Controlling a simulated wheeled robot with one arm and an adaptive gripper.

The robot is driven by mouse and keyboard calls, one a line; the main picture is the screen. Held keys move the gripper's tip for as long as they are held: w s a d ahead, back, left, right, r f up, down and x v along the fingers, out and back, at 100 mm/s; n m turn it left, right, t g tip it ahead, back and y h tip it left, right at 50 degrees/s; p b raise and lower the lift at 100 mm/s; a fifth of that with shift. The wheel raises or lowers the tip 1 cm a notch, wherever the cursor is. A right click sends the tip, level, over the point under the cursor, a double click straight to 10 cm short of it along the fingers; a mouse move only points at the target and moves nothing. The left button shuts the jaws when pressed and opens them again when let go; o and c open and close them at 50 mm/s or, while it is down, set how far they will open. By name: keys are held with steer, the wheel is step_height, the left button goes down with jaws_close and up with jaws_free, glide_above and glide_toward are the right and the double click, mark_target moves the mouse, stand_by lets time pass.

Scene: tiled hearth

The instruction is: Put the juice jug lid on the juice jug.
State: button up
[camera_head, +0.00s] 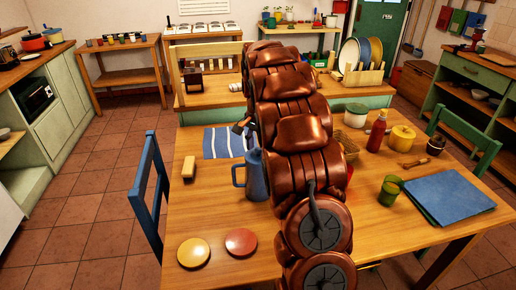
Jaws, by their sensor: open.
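A blue jug (255,176) with a handle on its left stands on the wooden table, its right side hidden by my arm. It is probably the juice jug; I cannot tell whether its top is covered. A yellow disc (194,252) and a red disc (241,242) lie flat near the table's front left. Either could be the juice jug lid; I cannot tell which. My arm crosses the middle of the view. A small dark part of my gripper (242,128) seems to show left of the arm, above and behind the jug. My gripper is open, with nothing seen in it.
A striped cloth (222,143) and a yellow block (188,168) lie at the left. Chairs (150,195) flank the table. The front left is mostly clear.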

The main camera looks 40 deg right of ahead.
step_height(320, 180, up, 11)
stand_by(0.6)
steer(key=shift+r, duration=0.1)
stand_by(0.9)
steer(key=s+a+n, duration=0.4)
steer(key=s+a, duration=0.3)
steer(key=a, duration=0.4)
steer(key=s+a+f+n, duration=0.3)
steer(key=s+a, duration=0.2)
steer(key=s, duration=0.5)
steer(key=s+a+f+n+g, duration=0.1)
steer(key=s+a+f+n, duration=0.2)
steer(key=s, duration=0.7)
steer(key=s+a+f+n, duration=0.3)
steer(key=s+a+n, duration=0.1)
steer(key=s+a, duration=0.3)
steer(key=s, duration=0.2)
steer(key=shift+s+a+n+g, duration=0.3)
steer(key=shift+s+a+g, duration=0.1)
